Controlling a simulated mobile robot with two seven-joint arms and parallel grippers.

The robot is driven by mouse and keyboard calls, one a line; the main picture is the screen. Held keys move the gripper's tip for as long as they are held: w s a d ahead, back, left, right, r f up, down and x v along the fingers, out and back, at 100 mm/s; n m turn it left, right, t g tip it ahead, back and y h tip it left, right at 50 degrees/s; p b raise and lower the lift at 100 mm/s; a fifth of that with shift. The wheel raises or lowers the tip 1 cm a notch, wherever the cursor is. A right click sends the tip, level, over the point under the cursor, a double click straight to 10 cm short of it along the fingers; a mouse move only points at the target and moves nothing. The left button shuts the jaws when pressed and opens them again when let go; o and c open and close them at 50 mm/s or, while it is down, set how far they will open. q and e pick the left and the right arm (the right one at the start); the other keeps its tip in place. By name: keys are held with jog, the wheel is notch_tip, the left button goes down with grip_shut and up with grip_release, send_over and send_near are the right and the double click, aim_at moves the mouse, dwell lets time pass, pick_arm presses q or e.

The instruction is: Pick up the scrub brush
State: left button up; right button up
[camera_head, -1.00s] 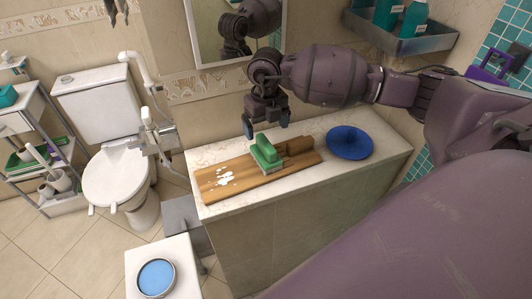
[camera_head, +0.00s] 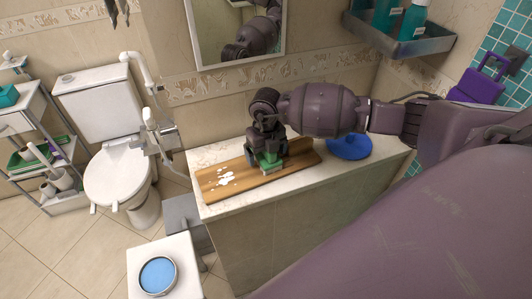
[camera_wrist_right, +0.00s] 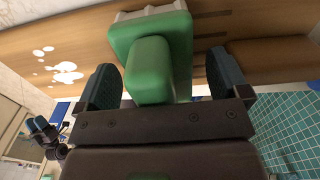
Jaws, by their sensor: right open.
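The scrub brush is green with pale bristles and rests on a wooden board (camera_head: 215,186) on the counter. In the head view the scrub brush (camera_head: 270,164) is mostly hidden by my right gripper (camera_head: 268,157), which is low over it. In the right wrist view the scrub brush (camera_wrist_right: 150,65) shows its green handle between the two dark fingers of the right gripper (camera_wrist_right: 160,88). The fingers are open, one on each side of the handle, with gaps visible.
White blotches (camera_head: 226,178) mark the board's left part. A blue round dish (camera_head: 349,147) sits right of the board, below my right arm. A mirror (camera_head: 235,30) hangs on the wall behind. A stool with a blue-topped tin (camera_head: 158,275) stands in front.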

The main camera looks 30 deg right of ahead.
jog(key=c, duration=1.1)
jog(key=shift+o, duration=0.2)
jog(key=shift+r, duration=0.1)
notch_tip(320, 180, up, 20)
jog(key=b, duration=0.1)
jog(key=shift+b, duration=0.35)
jog(key=o, duration=0.4)
jog(key=shift+c, duration=1.3)
